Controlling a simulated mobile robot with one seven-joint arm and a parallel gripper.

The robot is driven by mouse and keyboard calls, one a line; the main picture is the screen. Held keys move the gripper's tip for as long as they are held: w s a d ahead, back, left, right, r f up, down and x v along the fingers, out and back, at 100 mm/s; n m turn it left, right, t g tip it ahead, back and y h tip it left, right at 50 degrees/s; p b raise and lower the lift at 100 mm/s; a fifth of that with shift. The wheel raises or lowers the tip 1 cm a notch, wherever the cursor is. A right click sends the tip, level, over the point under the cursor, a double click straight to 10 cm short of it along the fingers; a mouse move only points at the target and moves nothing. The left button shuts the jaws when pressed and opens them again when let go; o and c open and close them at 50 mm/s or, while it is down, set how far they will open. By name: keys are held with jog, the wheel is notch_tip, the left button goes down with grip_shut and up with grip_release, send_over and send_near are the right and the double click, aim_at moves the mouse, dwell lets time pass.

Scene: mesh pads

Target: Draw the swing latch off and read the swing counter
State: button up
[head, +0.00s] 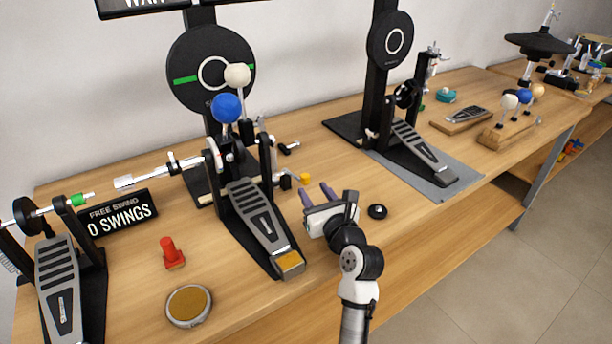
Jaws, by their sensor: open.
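The swing counter (122,214) is a black sign with white letters, "FREE SWING" above "0 SWINGS", standing left of the middle drum pedal (258,215). This pedal has a blue ball beater (227,108) and a white one (237,75). A small yellow knob (305,179) on a dark stem sticks out at the right of its frame; it may be the swing latch, but I cannot tell for sure. My gripper (317,193) is open and empty, its two purple fingers pointing away from me just in front of the knob. Contact between them cannot be made out.
A red peg (172,253) and a round tan-topped disc (188,305) lie at the front left. Another pedal (58,285) stands at far left, and one on a grey mat (458,186) at right. A small black disc (377,211) lies right of my gripper.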

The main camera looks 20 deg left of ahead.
aim_at(307, 181)
jog(key=x, duration=0.6)
jog(key=shift+w+a+p, duration=0.1)
jog(key=shift+a+p, duration=0.05)
jog(key=shift+p, duration=0.25)
jog(key=shift+c, duration=0.2)
grip_shut()
